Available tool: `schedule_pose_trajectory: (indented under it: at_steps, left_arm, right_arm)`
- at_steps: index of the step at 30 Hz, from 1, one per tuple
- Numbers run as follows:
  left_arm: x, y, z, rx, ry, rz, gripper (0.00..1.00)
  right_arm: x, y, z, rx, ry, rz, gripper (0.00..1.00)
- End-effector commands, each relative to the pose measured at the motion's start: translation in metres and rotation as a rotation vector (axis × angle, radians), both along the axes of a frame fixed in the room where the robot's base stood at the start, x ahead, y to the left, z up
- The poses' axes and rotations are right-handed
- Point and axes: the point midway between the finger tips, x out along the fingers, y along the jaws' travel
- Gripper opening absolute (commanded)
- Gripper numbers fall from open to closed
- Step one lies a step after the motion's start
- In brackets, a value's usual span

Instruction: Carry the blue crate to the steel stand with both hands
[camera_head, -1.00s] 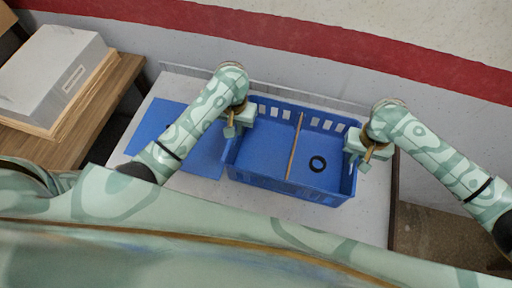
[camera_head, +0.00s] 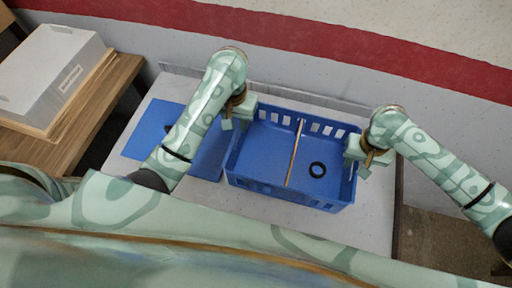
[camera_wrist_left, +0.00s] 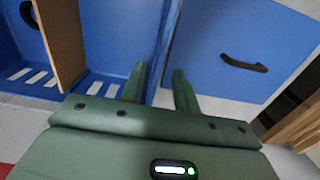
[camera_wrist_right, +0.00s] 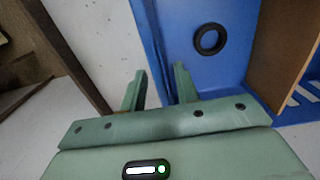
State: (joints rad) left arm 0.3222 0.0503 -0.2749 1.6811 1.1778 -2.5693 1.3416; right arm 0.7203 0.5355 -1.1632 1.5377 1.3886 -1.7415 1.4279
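The blue crate (camera_head: 290,196) is over the white table, with a thin brown divider (camera_head: 295,150) and a black ring (camera_head: 317,170) inside. I cannot make out a steel stand.
A blue panel (camera_head: 145,132) with a black handle-like piece (camera_wrist_left: 243,64) lies left of the crate on the white table (camera_head: 370,225). A grey box (camera_head: 50,65) sits on a wooden table at the left. A wall stands close behind the white table.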

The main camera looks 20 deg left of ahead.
Motion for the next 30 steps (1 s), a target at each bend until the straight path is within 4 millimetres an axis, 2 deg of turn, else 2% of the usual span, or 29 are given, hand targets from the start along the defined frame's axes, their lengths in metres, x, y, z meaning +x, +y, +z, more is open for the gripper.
schedule_pose_trajectory:
  at_steps: [1, 9, 12, 18, 23, 30]
  left_arm:
    - [0.001, 0.000, 0.010, -0.002, -0.006, 0.000, 0.31]
    - [0.007, 0.002, 0.049, 0.006, -0.023, -0.006, 0.31]
    - [0.006, 0.001, 0.058, 0.004, -0.020, -0.007, 0.31]
    - [0.002, 0.001, 0.064, 0.003, -0.004, 0.000, 0.31]
    - [0.001, 0.001, 0.064, 0.001, -0.001, 0.000, 0.31]
    - [0.001, 0.001, 0.064, 0.001, -0.002, 0.000, 0.31]
  right_arm:
    - [0.000, 0.000, 0.000, 0.000, 0.000, 0.000, 0.31]
    - [0.000, 0.000, 0.000, 0.000, 0.000, 0.000, 0.31]
    - [0.000, 0.000, 0.000, 0.000, 0.000, 0.000, 0.31]
    - [0.001, 0.000, 0.004, 0.001, -0.001, 0.000, 0.31]
    - [0.002, 0.000, 0.029, 0.001, -0.004, 0.001, 0.31]
    - [0.003, 0.000, 0.085, 0.000, -0.005, 0.002, 0.31]
